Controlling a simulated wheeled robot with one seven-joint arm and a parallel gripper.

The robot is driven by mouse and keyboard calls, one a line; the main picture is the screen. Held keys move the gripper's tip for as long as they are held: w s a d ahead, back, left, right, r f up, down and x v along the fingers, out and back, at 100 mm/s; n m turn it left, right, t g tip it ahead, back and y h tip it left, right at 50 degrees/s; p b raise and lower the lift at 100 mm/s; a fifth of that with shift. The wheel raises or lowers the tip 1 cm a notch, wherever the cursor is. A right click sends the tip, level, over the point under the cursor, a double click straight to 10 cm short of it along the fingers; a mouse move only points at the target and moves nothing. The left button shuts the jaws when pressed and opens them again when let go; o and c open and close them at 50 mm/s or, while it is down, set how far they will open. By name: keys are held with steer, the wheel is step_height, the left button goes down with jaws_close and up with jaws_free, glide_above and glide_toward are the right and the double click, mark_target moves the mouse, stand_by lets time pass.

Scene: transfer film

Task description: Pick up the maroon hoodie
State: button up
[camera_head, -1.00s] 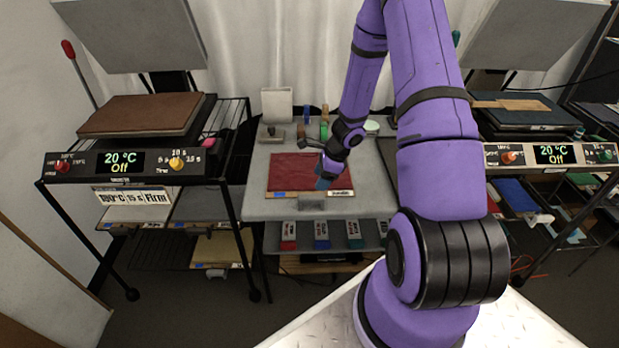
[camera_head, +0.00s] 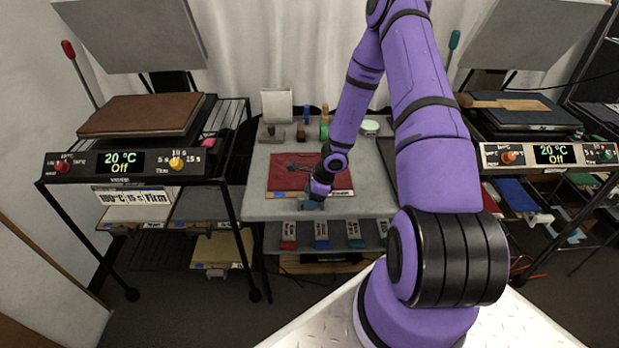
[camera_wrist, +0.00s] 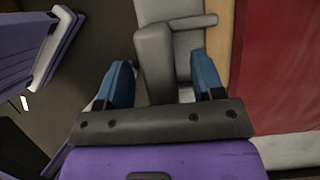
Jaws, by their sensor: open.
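The maroon hoodie (camera_head: 290,172) lies flat and folded on a thin board (camera_head: 283,194) with a light wooden edge, on the grey table in the middle. In the wrist view, its maroon cloth (camera_wrist: 285,60) fills the right side, beyond the tan board edge (camera_wrist: 242,45). My gripper (camera_head: 312,203) is at the front edge of the board, below the hoodie in the picture. It also shows in the wrist view (camera_wrist: 163,80), open, with two blue fingers. A grey handle-like block (camera_wrist: 155,60) shows between the fingers; contact cannot be told. My arm hides part of the board's right side.
A heat press (camera_head: 120,162) with a brown pad stands left, another (camera_head: 540,155) right; both displays read 20 °C, Off. Labelled items (camera_head: 321,235) sit on a shelf below the front edge.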

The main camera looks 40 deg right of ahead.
steer(key=shift+x, duration=0.75)
jaws_close()
steer(key=shift+r, duration=0.15)
